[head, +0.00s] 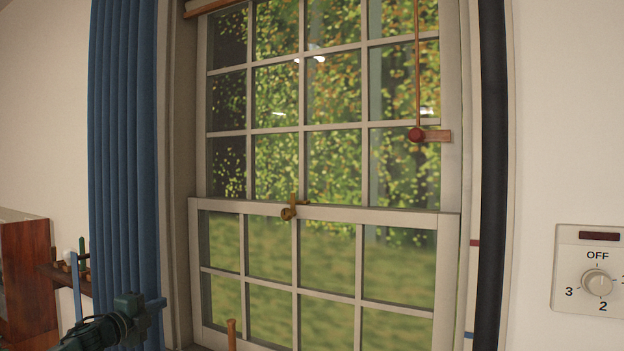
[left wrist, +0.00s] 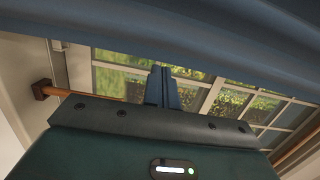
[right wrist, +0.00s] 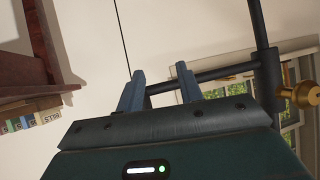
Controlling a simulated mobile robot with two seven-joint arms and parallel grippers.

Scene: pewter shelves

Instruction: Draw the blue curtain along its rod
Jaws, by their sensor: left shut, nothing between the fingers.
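The blue curtain (head: 122,140) hangs in narrow vertical folds at the left side of the window. Blue cloth also spans the top of the left wrist view (left wrist: 235,40). My left gripper (head: 158,304) is low in the head view, at the curtain's lower part; I cannot tell whether it touches the cloth. Its fingers are together in the left wrist view (left wrist: 163,88), with nothing between them. A wooden rod (left wrist: 95,97) with a dark end bracket shows there; I cannot tell if it is the curtain's rod. My right gripper (right wrist: 160,88) is open and empty, outside the head view.
A dial panel (head: 590,270) is on the right wall. A brown cabinet (head: 24,285) stands at left. A dark post (right wrist: 262,60) and brass knob (right wrist: 303,94) are near my right gripper.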

